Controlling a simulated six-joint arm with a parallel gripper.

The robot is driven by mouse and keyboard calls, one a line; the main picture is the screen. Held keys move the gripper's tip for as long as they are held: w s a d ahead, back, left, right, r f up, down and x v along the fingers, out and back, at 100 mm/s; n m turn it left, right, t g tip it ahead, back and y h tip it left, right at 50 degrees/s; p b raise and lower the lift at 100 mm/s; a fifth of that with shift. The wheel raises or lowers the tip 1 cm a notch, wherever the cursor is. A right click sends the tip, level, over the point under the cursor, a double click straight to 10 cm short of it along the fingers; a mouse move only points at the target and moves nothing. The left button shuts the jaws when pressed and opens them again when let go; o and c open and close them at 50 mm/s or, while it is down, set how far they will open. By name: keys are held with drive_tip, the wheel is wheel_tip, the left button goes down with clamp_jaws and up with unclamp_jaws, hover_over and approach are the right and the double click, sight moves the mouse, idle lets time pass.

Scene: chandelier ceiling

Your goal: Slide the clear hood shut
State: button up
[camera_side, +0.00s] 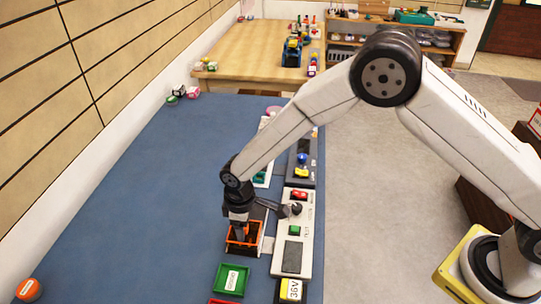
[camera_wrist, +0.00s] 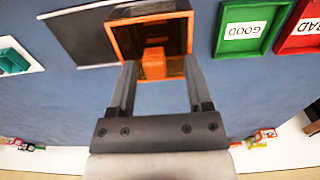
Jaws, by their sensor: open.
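An orange-framed box (camera_wrist: 122,40) with a dark inside lies on the blue table in the wrist view; it also shows in the side view (camera_side: 231,248). An orange block-like tab (camera_wrist: 154,63) stands out at its near edge. A dark grey plate (camera_wrist: 82,35) adjoins the box on the left. I cannot clearly make out the clear hood; any see-through panel is hard to tell from the dark inside. My gripper (camera_wrist: 158,74) is open, its two fingers on either side of the tab, apart from it. In the side view my gripper (camera_side: 240,229) is down over the box.
A green tray marked GOOD (camera_wrist: 244,30) and a red tray (camera_wrist: 300,30) lie to the right of the box in the wrist view. A white control panel (camera_side: 292,270) with buttons stands beside the box.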

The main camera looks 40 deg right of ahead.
drive_tip(key=shift+r, duration=3.6)
drive_tip(key=shift+r, duration=2.5)
clamp_jaws()
